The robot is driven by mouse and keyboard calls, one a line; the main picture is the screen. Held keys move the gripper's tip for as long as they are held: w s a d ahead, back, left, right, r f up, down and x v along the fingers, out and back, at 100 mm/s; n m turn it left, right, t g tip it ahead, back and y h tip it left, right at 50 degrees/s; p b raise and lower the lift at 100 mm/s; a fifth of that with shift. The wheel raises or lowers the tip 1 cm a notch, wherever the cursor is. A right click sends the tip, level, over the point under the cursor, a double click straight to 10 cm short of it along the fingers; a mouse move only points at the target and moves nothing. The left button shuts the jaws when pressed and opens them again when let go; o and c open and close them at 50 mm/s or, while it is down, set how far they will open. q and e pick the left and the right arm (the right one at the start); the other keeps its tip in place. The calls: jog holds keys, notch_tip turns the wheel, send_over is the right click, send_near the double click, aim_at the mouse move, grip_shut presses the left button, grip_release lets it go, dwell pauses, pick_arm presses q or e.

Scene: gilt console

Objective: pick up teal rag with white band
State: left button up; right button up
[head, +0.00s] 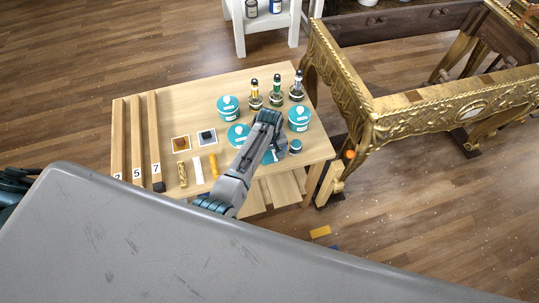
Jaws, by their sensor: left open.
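A small teal patch (269,157) lies on the wooden table, low beside my left gripper. It may be the teal rag, but the arm covers part of it and I cannot make out a white band. My left gripper (277,151) hangs over the table's front right part, at the end of the grey arm, close to this patch. It is open. Its fingertips are small and partly hidden, and I cannot tell whether they touch anything. My right gripper is not in view.
The wooden table (186,102) carries teal-lidded tubs (229,103), several small bottles (276,90), a small teal-topped jar (295,146) and numbered wooden strips (136,135). A gilt console frame (420,121) stands close at right. A grey slab (180,255) fills the foreground.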

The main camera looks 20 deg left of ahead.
aim_at(270, 154)
pick_arm(q)
jog(key=c, duration=1)
jog(key=shift+c, duration=0.3)
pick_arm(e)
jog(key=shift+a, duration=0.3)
